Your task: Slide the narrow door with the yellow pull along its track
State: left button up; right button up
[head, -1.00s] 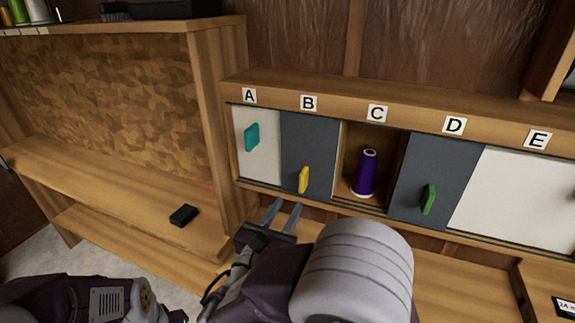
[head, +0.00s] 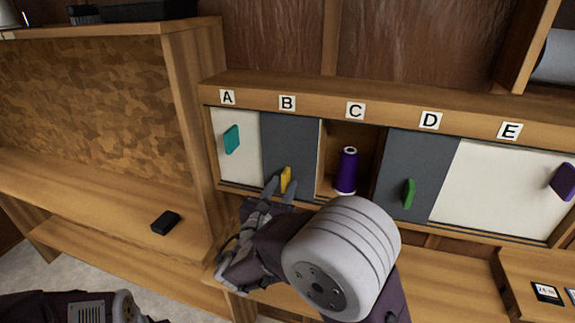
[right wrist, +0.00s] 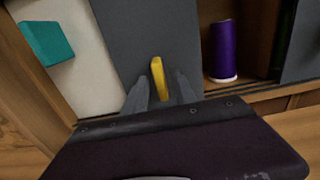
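The narrow dark grey door (head: 290,140) stands under label B, and it also shows in the right wrist view (right wrist: 145,35). Its yellow pull (head: 286,178) is near the bottom of the door. My right gripper (head: 280,187) is at the pull. In the right wrist view my right gripper (right wrist: 160,88) has its fingers apart, one on each side of the yellow pull (right wrist: 159,78). Whether either finger touches the pull cannot be told. My left arm shows at the lower left, but its gripper is out of view.
A purple thread cone (head: 346,171) stands in the open bay under C, right of the door. A white door with a teal pull (head: 232,139) is at A. A grey door with a green pull (head: 409,193) is at D. A black box (head: 165,223) lies on the left bench.

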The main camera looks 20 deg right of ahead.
grip_shut()
jog(key=shift+s+d, duration=0.1)
jog(key=shift+d, duration=0.25)
jog(key=s+d+b, duration=0.7)
jog(key=d, duration=0.4)
jog(key=shift+s+d+b, duration=0.2)
jog(key=shift+s+b, duration=0.1)
jog(key=shift+s, duration=0.05)
grip_release()
jog(key=shift+s, duration=0.1)
